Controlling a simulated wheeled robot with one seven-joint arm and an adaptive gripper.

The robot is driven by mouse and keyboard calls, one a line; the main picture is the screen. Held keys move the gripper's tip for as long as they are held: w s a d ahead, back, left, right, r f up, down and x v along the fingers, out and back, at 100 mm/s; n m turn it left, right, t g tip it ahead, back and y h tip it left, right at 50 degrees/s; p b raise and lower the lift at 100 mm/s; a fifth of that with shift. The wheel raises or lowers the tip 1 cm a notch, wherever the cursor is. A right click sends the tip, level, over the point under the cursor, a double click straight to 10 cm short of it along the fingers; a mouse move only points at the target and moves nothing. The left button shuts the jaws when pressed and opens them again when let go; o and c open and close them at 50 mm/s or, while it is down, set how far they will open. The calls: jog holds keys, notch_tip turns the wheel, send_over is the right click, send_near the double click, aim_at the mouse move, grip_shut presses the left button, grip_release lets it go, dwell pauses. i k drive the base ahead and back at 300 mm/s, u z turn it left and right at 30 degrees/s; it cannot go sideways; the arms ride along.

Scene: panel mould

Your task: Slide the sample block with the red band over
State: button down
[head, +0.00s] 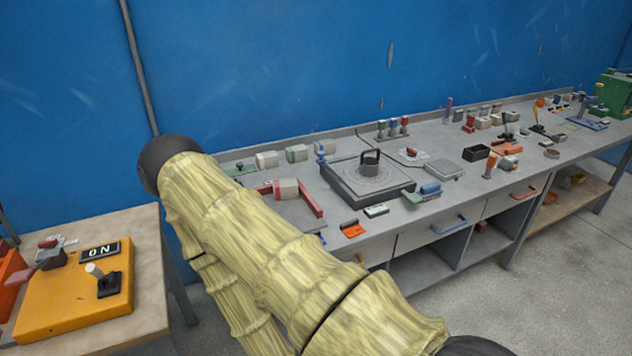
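A pale block (288,189) sits on the grey bench toward its left end, in the head view. A narrow red strip shows at its left side, which looks like the red band. A red angled guide (313,201) stands just right of the block, and a red piece (264,189) lies to its left. Whether they touch the block is too small to tell. Similar pale blocks stand in a row behind: one (267,160), one with a green band (297,153) and one with a blue band (325,147). My gripper is out of view; my sleeved arm crosses the foreground.
A black square plate with a round handled lid (370,161) stands right of the block. An orange piece (352,229) and a small pale device (376,211) lie near the front edge. A yellow switch box (75,300) sits on a separate left table. My arm hides the bench's left end.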

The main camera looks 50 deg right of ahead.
aim_at(283, 188)
jog(key=k, duration=0.5)
jog(key=z, duration=0.9)
jog(key=i, duration=0.5)
